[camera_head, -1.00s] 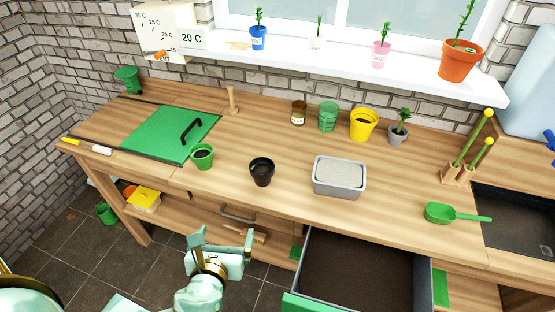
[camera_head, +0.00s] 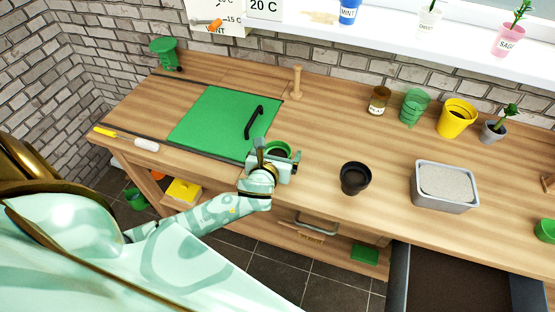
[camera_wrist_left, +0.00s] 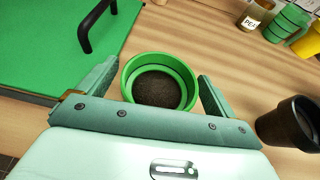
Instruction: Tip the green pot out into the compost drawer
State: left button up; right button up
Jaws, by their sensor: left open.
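The green pot (camera_head: 280,150) stands upright on the bench, right of the green lid's front corner. In the left wrist view the green pot (camera_wrist_left: 159,82) holds dark soil. My left gripper (camera_head: 276,157) is open, with a finger on either side of the pot and no visible grip on it. In the left wrist view the fingers of my left gripper (camera_wrist_left: 155,80) flank the near part of its rim. The compost drawer (camera_head: 455,284) is pulled out at the lower right, with dark brown contents. My right gripper is out of view.
A black pot (camera_head: 355,178) stands right of the green pot, with a grey tray (camera_head: 445,187) farther right. The green lid (camera_head: 222,122) with a black handle lies to the left. Jars and a yellow pot (camera_head: 456,118) line the back.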

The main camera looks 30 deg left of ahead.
pick_arm(q)
jog(key=c, duration=1.1)
jog(key=shift+r, duration=0.1)
